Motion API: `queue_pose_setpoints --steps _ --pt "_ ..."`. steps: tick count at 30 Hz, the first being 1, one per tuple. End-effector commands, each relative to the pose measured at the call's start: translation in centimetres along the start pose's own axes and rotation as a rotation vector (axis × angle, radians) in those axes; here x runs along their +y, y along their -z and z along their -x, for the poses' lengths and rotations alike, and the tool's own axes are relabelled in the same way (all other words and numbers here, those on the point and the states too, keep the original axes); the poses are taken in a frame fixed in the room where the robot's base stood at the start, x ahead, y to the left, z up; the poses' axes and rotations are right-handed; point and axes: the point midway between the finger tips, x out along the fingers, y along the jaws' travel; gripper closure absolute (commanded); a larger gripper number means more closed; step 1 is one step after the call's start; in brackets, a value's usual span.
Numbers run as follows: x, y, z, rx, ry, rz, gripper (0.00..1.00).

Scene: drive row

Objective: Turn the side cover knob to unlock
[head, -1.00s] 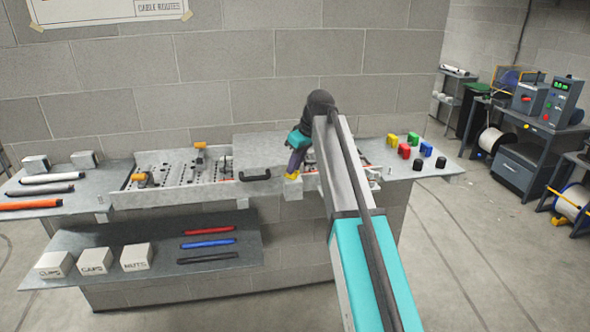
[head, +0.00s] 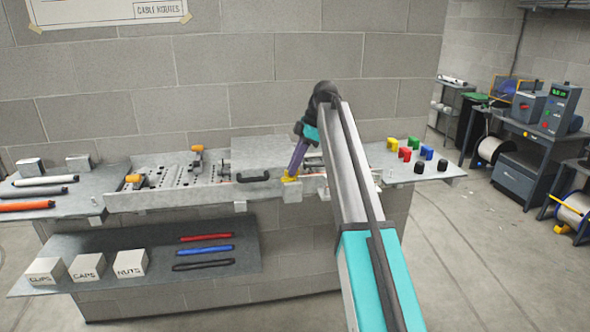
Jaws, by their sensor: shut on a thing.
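Whether the knob is locked cannot be told.
Orange-topped levers (head: 197,150) stand on the perforated panel at left. Coloured blocks (head: 405,153) lie on the right shelf. A lower shelf (head: 225,266) holds white boxes (head: 130,263) and coloured rods. A block wall (head: 250,60) rises behind the bench.

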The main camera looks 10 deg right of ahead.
Motion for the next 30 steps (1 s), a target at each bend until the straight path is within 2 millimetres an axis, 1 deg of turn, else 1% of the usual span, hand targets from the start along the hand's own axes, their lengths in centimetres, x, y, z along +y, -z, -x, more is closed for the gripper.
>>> queue_pose_setpoints --steps 7,19,20,21,23,30 --pt "0.11 0.00 0.00 -0.001 0.026 0.065 1.00" --pt "0.04 0.02 0.01 -0.001 0.030 0.073 1.00" --pt "0.04 0.02 0.01 -0.001 0.030 0.073 0.88" --pt "0.04 0.02 0.01 -0.001 0.030 0.073 0.81" --pt "0.04 0.03 0.01 -0.001 0.030 0.073 0.71" --pt "0.05 0.03 -0.01 -0.001 0.029 0.072 0.71"
